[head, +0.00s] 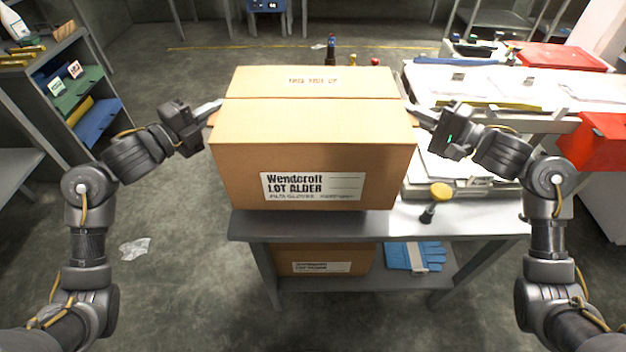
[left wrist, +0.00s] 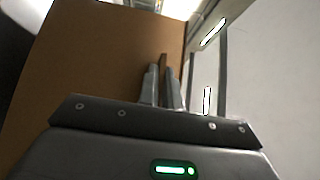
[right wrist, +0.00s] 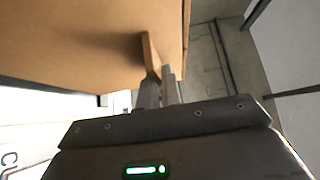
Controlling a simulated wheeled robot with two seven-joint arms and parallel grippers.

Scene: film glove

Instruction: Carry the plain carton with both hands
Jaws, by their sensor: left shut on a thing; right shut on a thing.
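A large brown carton (head: 312,135) with a white label on its front is between my two grippers, above the grey table (head: 480,222). I cannot tell whether its underside touches the tabletop. My left gripper (head: 214,106) is shut on a tab at the carton's left side. In the left wrist view, its fingers (left wrist: 161,80) close around that thin brown tab beside the carton wall (left wrist: 95,65). My right gripper (head: 412,108) is shut on a tab at the right side. The right wrist view shows its fingers (right wrist: 158,82) on the tab. The carton looks level.
Another labelled carton (head: 320,262) and blue gloves (head: 413,257) lie on the table's lower shelf. A yellow-topped stamp (head: 440,192) stands right of the carton. A bench with a red box (head: 600,140) is at right. A shelf unit (head: 75,90) stands left. Floor between is open, with a crumpled scrap (head: 135,248).

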